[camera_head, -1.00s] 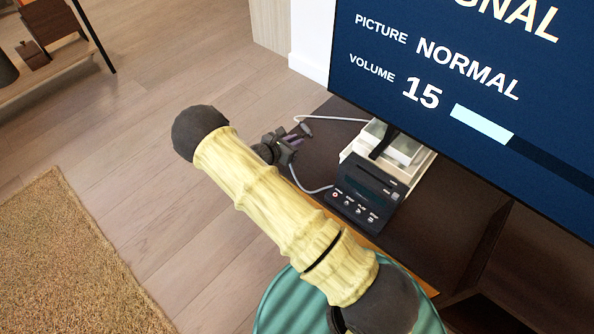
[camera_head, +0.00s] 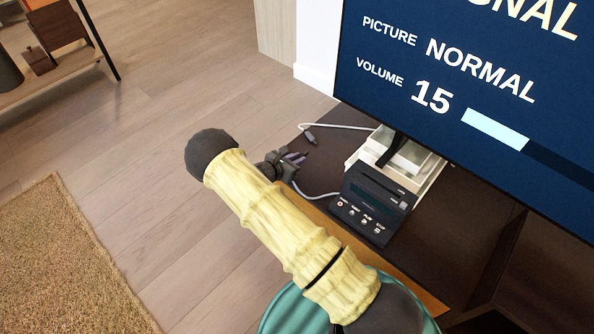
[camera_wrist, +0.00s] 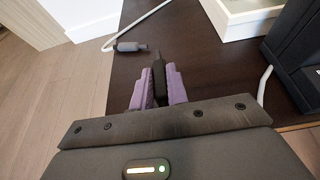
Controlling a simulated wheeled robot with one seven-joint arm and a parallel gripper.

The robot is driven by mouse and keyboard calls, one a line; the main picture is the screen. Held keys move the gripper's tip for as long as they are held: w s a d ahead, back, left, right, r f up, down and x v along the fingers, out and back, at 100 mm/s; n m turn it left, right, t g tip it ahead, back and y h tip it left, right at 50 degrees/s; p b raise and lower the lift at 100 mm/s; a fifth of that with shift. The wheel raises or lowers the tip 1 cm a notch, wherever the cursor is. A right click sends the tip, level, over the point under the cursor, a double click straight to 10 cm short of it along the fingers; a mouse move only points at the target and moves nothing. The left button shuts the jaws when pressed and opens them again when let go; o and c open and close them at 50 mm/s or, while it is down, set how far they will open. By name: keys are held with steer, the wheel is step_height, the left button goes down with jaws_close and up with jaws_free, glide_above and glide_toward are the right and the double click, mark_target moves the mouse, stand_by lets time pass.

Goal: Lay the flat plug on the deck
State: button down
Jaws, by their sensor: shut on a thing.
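The deck (camera_head: 372,200) is a black box with a slot and a row of front buttons, on the dark cabinet top under the screen. My gripper (camera_head: 297,158) is left of it, near the cabinet's left edge. In the wrist view, its purple fingers (camera_wrist: 158,88) are shut on a narrow dark plug (camera_wrist: 158,78). I cannot tell its full shape or its height above the top. A second, grey plug (camera_wrist: 130,46) lies apart beyond the fingertips; it also shows in the head view (camera_head: 309,135). I cannot tell which plug is the flat one.
A white tray (camera_head: 432,172) stands behind the deck. One pale cable (camera_head: 318,194) runs between the gripper area and the deck; another runs from the grey plug. The large screen (camera_head: 470,90) overhangs at right. Dark cabinet top (camera_head: 335,150) is bare between gripper and tray.

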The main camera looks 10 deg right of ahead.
step_height(320, 180, down, 5)
steer(key=b, duration=0.3)
steer(key=shift+r, duration=0.1)
steer(key=c, duration=1.4)
jaws_free()
